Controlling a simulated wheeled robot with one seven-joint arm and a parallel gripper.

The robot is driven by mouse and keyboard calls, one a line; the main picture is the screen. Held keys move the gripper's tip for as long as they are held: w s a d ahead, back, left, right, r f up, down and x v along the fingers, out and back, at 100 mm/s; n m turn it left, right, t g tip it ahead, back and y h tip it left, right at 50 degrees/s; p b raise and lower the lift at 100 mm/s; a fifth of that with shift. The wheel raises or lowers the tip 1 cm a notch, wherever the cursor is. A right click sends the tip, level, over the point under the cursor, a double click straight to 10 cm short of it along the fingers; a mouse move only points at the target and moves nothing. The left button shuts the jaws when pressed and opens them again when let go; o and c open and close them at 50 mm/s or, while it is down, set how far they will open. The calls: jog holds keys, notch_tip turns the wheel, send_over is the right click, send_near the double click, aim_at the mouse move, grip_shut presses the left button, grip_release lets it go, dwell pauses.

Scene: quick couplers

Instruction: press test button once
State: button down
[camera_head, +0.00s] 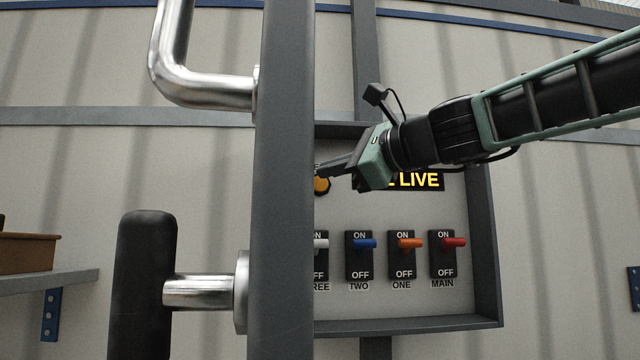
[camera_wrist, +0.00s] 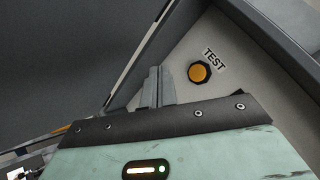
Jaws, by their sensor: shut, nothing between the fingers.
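The test button (camera_wrist: 199,72) is a round orange-yellow button with a dark rim beside a TEST label in the wrist view. In the head view the button (camera_head: 321,186) is partly hidden by the grey post and my gripper. My gripper (camera_head: 322,170) is shut and empty, its fingertips close to the button, just above it in the picture. In the wrist view the fingers (camera_wrist: 158,87) lie left of the button and apart from it. Whether the fingertips touch the panel cannot be told.
The panel holds a lit LIVE display (camera_head: 418,181) and several switches: white, blue (camera_head: 362,244), orange (camera_head: 408,243) and red (camera_head: 453,242). A raised grey frame (camera_head: 484,250) surrounds it. A grey post (camera_head: 281,200) with a metal pipe and black handle (camera_head: 146,285) stands in front.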

jog(key=w+p, duration=0.2)
jog(key=w, duration=0.6)
jog(key=shift+w, duration=0.3)
dwell(1.8)
jog(key=shift+w, duration=0.4)
jog(key=shift+w+p, duration=0.3)
jog(key=shift+w, duration=0.15)
dwell(0.6)
jog(key=shift+s, duration=0.15)
jog(key=shift+s+b, duration=0.4)
jog(key=shift+s, duration=0.3)
jog(key=s+b, duration=0.1)
jog(key=s, duration=0.4)
jog(key=shift+b, duration=0.4)
